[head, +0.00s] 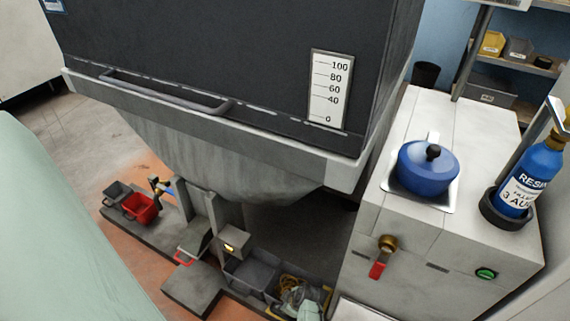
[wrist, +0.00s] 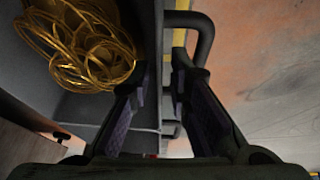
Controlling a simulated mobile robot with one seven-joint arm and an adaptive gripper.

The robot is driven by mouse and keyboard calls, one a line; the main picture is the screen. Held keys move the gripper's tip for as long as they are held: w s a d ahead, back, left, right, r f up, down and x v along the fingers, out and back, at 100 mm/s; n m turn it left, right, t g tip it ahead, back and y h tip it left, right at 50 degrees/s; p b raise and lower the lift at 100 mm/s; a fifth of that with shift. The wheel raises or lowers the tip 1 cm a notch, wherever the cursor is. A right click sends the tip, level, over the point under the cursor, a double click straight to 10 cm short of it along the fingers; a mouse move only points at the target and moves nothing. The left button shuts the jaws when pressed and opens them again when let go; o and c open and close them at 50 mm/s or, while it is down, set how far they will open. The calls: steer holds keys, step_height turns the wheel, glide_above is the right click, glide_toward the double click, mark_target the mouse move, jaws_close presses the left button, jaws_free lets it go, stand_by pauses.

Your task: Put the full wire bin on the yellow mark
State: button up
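The wire bin (wrist: 90,105) is grey and holds a tangle of yellow wire (wrist: 85,45), at the left of the wrist view. In the head view the yellow wire (head: 289,283) shows low on the platform, partly covered by my pale arm end. My gripper (wrist: 162,85) is open, its fingers apart around the bin's right wall. A dark curved handle (wrist: 203,32) stands out from that wall, next to the right fingertip; contact cannot be told. A yellow strip (wrist: 180,80) shows on the floor beside the wall. A yellow edge (head: 327,297) also shows in the head view.
A large dark hopper (head: 220,60) hangs over the platform. Grey bins (head: 250,275) stand left of the wire; a red bin (head: 141,208) stands further left. A white cabinet (head: 440,240) with a blue pot (head: 425,170) is at the right. Orange floor lies open beside the bin.

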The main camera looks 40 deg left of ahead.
steer(key=shift+o, duration=0.5)
steer(key=p+v, duration=0.1)
steer(key=v, duration=1.1)
